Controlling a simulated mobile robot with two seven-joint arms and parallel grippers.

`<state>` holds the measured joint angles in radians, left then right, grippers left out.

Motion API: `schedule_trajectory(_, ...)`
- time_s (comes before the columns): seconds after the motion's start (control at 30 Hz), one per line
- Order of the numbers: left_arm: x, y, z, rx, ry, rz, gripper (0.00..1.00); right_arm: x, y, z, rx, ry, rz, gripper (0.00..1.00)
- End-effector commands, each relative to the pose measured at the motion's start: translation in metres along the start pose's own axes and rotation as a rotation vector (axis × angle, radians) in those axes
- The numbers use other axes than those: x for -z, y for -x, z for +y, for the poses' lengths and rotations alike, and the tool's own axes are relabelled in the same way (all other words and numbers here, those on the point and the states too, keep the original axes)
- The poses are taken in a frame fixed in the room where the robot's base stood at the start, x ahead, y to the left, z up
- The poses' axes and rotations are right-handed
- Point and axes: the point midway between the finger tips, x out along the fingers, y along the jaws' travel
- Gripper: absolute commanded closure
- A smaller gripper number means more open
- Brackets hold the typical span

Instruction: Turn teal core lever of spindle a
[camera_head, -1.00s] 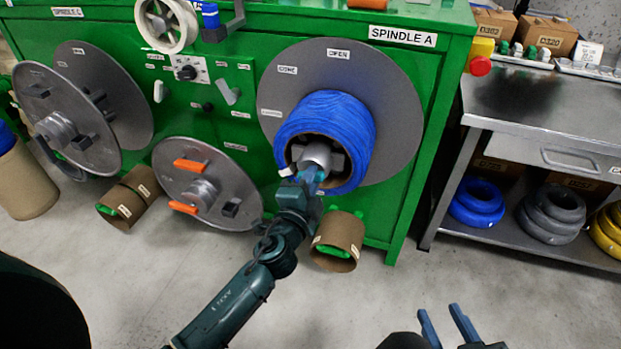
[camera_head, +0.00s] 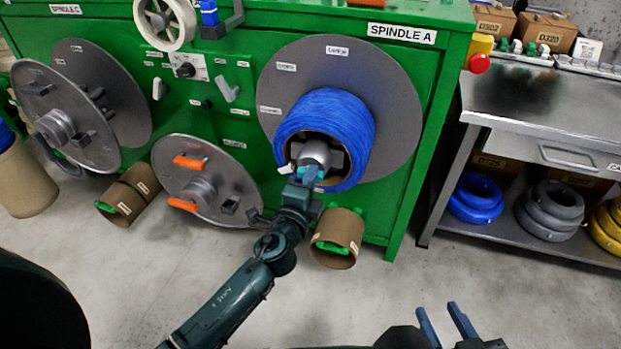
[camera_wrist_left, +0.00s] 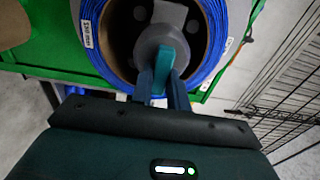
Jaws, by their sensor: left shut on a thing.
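Spindle A's grey flange (camera_head: 395,100) is on the green machine, with a blue cable coil (camera_head: 340,112) around its core (camera_head: 316,152). My left gripper (camera_head: 307,176) reaches the front of the core from below. In the left wrist view, the teal core lever (camera_wrist_left: 164,62) stands in front of the grey hub (camera_wrist_left: 150,45), and the left gripper (camera_wrist_left: 163,88) is shut on its lower part. In the head view the gripper mostly hides the lever. My right gripper (camera_head: 446,322) is open and empty, low in the picture and away from the machine.
A detached flange with orange handles (camera_head: 207,182) leans left of my left arm. A metal bench (camera_head: 540,110) with cable coils beneath is at the right. The floor in front is clear.

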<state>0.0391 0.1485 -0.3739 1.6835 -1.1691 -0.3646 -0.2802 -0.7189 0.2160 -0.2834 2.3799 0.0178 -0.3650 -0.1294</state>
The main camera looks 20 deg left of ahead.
Motion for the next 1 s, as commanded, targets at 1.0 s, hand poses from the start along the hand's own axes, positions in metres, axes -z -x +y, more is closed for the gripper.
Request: schedule_trajectory(1.0, 0.0, 0.071, 0.004, -0.005, 0.0, 0.001, 0.62, -0.003, -0.002, 0.0, -0.006, 0.006, 0.018, 0.64)
